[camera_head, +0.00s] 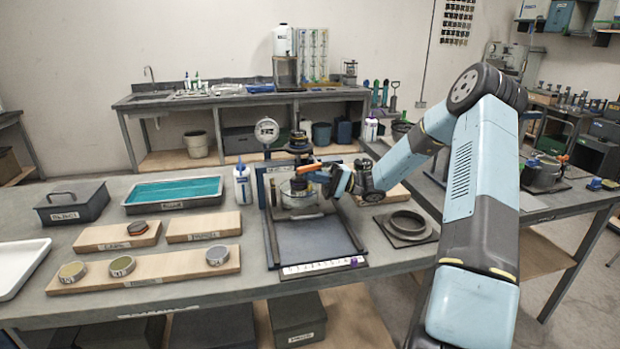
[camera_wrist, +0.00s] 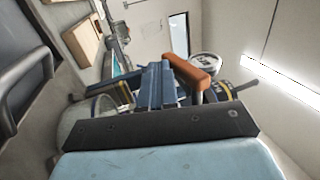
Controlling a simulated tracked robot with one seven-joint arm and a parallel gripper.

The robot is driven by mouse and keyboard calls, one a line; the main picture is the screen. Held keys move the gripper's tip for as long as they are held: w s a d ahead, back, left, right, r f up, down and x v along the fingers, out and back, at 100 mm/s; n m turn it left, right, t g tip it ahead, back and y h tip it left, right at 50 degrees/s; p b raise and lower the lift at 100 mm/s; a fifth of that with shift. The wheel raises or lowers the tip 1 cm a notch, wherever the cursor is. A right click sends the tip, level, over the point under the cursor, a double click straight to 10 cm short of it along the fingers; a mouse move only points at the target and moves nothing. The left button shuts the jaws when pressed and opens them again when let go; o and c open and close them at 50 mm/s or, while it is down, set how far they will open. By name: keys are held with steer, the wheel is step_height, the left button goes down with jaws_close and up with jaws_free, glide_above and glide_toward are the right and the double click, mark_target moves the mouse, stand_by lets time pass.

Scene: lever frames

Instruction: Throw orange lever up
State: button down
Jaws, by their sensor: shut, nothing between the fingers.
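The orange lever (camera_head: 309,168) is a short orange handle on the lever frame, at mid-height of the apparatus on the table. In the wrist view the orange handle (camera_wrist: 193,70) sits just right of my fingertips, on a pale stem. My gripper (camera_head: 327,179) is right beside the lever in the head view. In the wrist view my gripper (camera_wrist: 155,82) has its dark blue fingers together with nothing between them. I cannot tell whether the fingers touch the handle. The lever's pivot is partly hidden by my gripper.
The frame (camera_head: 268,225) stands on the table, with a round gauge (camera_head: 267,130) at its upper left. A white bottle (camera_head: 242,185) stands close to its left. A dark ring on a plate (camera_head: 405,224) lies to the right. Wooden boards and trays fill the left side.

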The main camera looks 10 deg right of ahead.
stand_by(0.3)
steer(key=v, duration=0.7)
steer(key=shift+d, duration=0.2)
steer(key=shift+f, duration=0.15)
